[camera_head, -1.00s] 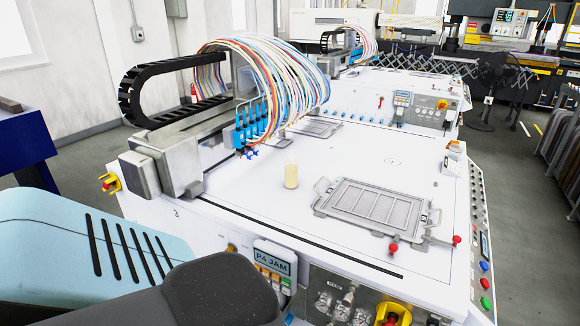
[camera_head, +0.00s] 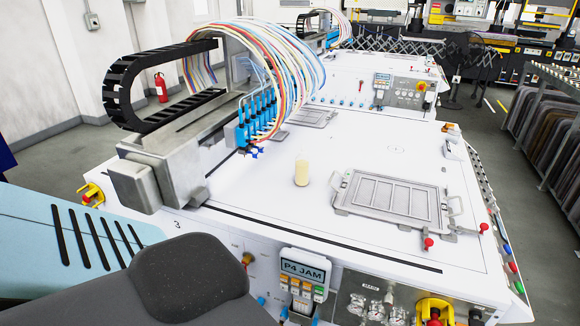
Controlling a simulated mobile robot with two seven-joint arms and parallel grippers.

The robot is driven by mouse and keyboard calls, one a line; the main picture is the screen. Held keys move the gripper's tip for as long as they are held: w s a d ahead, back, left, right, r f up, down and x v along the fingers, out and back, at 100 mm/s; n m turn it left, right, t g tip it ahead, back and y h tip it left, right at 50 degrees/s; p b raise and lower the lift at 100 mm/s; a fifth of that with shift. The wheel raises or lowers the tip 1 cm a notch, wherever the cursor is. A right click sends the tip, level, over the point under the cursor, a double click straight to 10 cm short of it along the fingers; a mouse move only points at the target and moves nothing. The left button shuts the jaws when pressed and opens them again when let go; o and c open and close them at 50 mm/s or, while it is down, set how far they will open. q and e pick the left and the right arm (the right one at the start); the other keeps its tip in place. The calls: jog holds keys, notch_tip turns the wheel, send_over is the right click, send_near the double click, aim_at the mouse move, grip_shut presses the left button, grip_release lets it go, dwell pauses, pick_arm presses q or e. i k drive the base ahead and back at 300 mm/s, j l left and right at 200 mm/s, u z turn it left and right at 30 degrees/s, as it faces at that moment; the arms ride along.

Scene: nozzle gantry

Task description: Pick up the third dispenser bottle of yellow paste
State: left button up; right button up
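A small pale yellow bottle (camera_head: 302,173) stands upright on the white machine top (camera_head: 270,211), right of the blue nozzle row and left of the metal frame. It is the only such bottle I can make out, and I cannot tell whether it is the third. Nothing touches it. Neither of my grippers is in view.
A row of blue nozzles (camera_head: 256,120) with coloured hoses hangs from the gantry (camera_head: 170,160). A flat metal frame (camera_head: 393,200) with red knobs lies right of the bottle. A "P4 JAM" panel (camera_head: 303,270) is on the front side. The top around the bottle is clear.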

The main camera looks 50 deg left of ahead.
aim_at(302, 161)
jog(key=k+j, duration=0.1)
jog(key=j, duration=0.35)
jog(key=k+j, duration=0.15)
jog(key=j, duration=0.25)
jog(key=k+j, duration=0.1)
jog(key=j, duration=0.35)
